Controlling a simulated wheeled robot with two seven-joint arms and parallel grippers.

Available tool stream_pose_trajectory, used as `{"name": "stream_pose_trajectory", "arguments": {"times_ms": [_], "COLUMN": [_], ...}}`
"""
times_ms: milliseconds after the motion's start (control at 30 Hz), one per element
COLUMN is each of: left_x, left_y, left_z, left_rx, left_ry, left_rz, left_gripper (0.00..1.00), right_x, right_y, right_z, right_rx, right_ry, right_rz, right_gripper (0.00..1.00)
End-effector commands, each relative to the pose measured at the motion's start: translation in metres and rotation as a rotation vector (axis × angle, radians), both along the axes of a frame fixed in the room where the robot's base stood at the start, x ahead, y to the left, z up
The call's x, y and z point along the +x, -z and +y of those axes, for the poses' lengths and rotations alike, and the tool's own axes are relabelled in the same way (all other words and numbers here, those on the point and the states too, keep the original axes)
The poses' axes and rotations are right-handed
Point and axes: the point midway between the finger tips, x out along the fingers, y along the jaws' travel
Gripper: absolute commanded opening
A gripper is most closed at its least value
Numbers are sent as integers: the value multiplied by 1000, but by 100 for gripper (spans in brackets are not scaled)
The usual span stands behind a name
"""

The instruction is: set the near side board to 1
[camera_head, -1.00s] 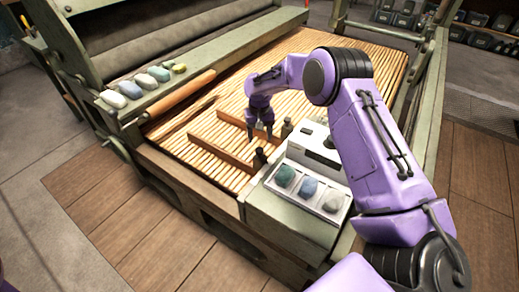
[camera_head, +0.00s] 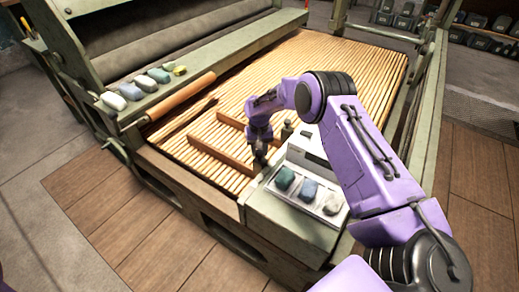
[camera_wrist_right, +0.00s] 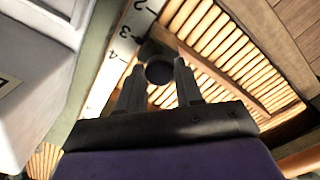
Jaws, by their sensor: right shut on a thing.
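The near side board (camera_head: 218,153) is a brown wooden bar lying across the slatted bed, with its right end at the dark fitting under my right gripper. My right gripper (camera_head: 260,160) points down there and is shut on a dark round knob (camera_wrist_right: 159,72), which shows between its fingers in the right wrist view. A white scale (camera_wrist_right: 117,45) with the numbers 2, 3 and 4 runs beside the knob. The knob is close to the 3 and 4; the exact reading is unclear, and 1 is not visible. My left gripper is not in view.
A second side board (camera_head: 231,120) lies farther back, with its own post (camera_head: 286,130). A grey control box (camera_head: 306,150) and a tray of coloured stones (camera_head: 308,191) stand right of the knob. More stones (camera_head: 131,91) line the left rail.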

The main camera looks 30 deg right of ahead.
Motion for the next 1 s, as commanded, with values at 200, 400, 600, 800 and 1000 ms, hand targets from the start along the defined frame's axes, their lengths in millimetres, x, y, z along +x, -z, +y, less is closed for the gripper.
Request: {"name": "stream_pose_trajectory", "arguments": {"times_ms": [200, 400, 600, 800, 1000], "left_x": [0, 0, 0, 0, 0], "left_y": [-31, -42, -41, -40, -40], "left_z": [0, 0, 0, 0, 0], "left_rx": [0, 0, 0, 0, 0], "left_ry": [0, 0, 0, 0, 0], "left_rz": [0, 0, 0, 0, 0], "left_gripper": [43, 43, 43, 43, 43], "right_x": [-18, -30, -32, -32, -32], "right_y": [-7, -3, 0, 1, 0], "right_z": [44, 73, 78, 79, 77], "right_rx": [2, 2, 4, 5, 3], "right_ry": [-6, -2, 0, -2, 0], "right_rz": [5, 2, 1, 2, 2], "right_gripper": [0, 0, 0, 52, 61]}}
